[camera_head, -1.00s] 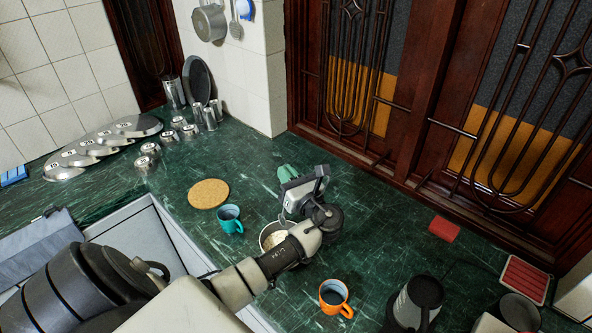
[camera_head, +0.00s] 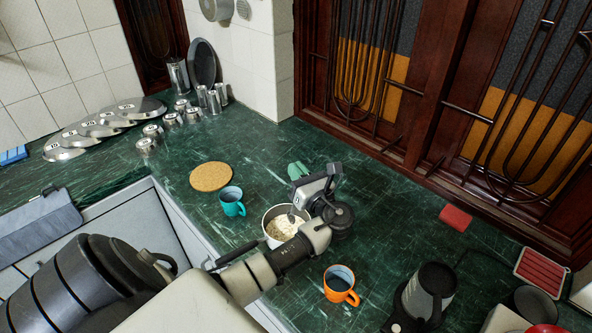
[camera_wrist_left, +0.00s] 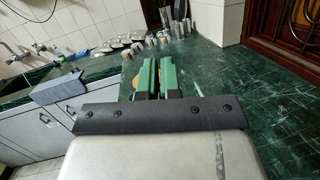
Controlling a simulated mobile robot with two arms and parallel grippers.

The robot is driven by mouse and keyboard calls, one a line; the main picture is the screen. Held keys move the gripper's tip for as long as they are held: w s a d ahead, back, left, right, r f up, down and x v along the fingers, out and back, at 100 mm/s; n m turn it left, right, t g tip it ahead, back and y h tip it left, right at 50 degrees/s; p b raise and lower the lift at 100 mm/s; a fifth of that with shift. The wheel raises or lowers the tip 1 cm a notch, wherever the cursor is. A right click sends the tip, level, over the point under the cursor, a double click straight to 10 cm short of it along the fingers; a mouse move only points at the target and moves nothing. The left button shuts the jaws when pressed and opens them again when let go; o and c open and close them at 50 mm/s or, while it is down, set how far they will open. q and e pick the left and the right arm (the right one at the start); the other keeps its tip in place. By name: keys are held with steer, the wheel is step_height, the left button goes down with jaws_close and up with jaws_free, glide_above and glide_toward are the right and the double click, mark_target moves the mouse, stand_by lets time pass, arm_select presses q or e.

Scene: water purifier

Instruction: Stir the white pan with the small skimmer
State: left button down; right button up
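The white pan (camera_head: 267,219) stands on the green counter with pale, grainy contents. My left forearm covers its lower right side, and a dark handle (camera_head: 237,253) points left. A small dark rounded piece, seemingly the head of the small skimmer (camera_head: 291,218), shows over the contents inside the rim. My left gripper (camera_head: 298,170) is just beyond the pan, its green fingers pointing away. In the left wrist view its fingers (camera_wrist_left: 156,75) are close together with a narrow gap. They seem shut on the skimmer's thin handle, which is mostly hidden. My right gripper is not in view.
A teal mug (camera_head: 231,201) and a round cork mat (camera_head: 211,176) are left of the pan. An orange mug (camera_head: 341,285) and a dark kettle (camera_head: 430,292) are at right front. A red block (camera_head: 455,217) lies near the window. Metal lids (camera_head: 100,124) and canisters stand at back left.

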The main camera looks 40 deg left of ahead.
arm_select(q)
step_height(320, 180, down, 6)
steer(key=a+b, duration=0.1)
steer(key=b, duration=0.1)
steer(key=shift+s+b, duration=0.3)
steer(key=shift+b, duration=0.05)
stand_by(0.3)
